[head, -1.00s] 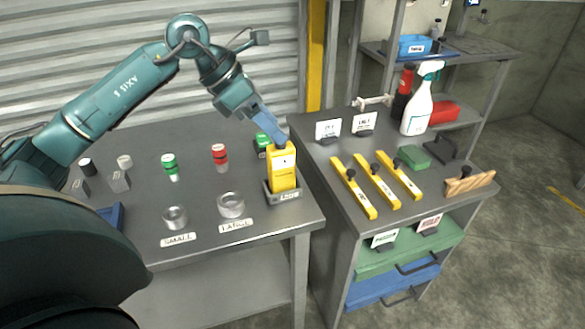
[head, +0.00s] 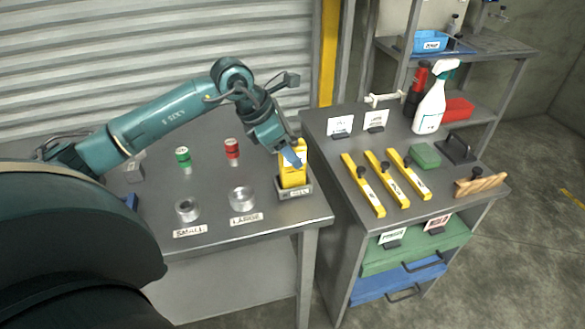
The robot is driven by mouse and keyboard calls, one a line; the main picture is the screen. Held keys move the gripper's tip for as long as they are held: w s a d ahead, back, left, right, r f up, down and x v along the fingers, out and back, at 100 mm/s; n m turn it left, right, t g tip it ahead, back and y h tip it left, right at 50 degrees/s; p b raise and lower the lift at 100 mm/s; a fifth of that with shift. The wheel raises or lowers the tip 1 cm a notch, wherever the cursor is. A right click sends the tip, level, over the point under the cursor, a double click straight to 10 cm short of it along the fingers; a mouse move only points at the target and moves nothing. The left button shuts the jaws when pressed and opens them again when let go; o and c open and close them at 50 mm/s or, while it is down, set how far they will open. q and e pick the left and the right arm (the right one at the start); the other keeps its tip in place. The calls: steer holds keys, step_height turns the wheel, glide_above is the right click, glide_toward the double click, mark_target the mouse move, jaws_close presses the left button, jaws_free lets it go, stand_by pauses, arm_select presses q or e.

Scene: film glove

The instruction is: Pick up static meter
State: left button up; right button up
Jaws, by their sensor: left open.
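The static meter, a yellow upright device (head: 291,176), stands in a grey holder (head: 296,192) with a label, near the right front corner of the left bench. My left gripper (head: 291,157) is open at the meter's upper part. Its blue fingers overlap the meter's face in the head view and hide some of it. I cannot tell whether they touch it. My right gripper is not in view.
A red-topped piece (head: 232,148), a green-topped piece (head: 183,157) and two metal rings (head: 187,209) (head: 242,198) stand left of the meter. The right bench (head: 330,187) holds yellow bars (head: 362,185) and a spray bottle (head: 430,105).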

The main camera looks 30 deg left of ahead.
arm_select(q)
steer(key=shift+x, duration=0.9)
steer(key=shift+c, duration=0.2)
steer(key=shift+r, duration=0.1)
jaws_close()
